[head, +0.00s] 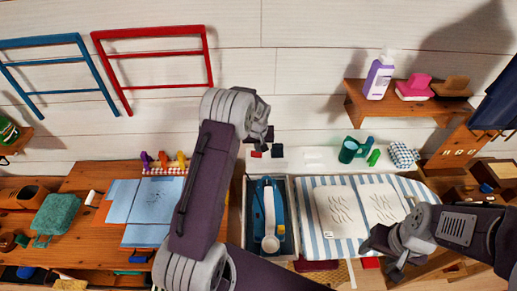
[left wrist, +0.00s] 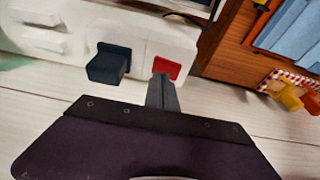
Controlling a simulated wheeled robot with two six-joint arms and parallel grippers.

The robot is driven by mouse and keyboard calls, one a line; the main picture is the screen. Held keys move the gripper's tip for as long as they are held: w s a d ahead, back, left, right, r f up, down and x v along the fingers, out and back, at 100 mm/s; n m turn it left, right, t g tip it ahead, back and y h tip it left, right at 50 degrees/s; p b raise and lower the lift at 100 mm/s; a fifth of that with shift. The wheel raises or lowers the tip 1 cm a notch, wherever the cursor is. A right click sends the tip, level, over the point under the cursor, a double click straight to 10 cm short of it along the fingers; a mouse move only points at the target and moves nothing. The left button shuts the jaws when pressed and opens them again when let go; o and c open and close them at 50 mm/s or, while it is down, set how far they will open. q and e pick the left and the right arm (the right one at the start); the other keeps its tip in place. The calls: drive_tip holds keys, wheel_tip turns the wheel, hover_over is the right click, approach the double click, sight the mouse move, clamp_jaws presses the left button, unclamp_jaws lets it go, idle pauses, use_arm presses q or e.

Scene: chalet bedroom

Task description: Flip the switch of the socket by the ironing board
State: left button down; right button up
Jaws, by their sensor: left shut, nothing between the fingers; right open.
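The white socket panel (head: 312,158) is on the plank wall behind the striped ironing board (head: 307,226). A red switch (left wrist: 167,66) and a dark plug-like block (left wrist: 108,65) show on the white panel in the left wrist view. In the head view the red switch (head: 256,154) is small, just below my left gripper (head: 262,138). My left gripper (left wrist: 163,82) is shut and empty, its fingertips at the lower edge of the red switch; I cannot tell whether they touch. My right gripper (head: 383,257) is open and empty over the board's front right.
A tray (head: 248,222) with a blue and white item stands left of the board. Folded white cloths (head: 337,210) lie on the board. A shelf (head: 408,105) holds a purple bottle (head: 378,78).

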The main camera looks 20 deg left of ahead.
use_arm(q)
drive_tip(key=a+b+v, duration=0.1)
drive_tip(key=v, duration=0.7)
drive_tip(key=shift+d, duration=0.4)
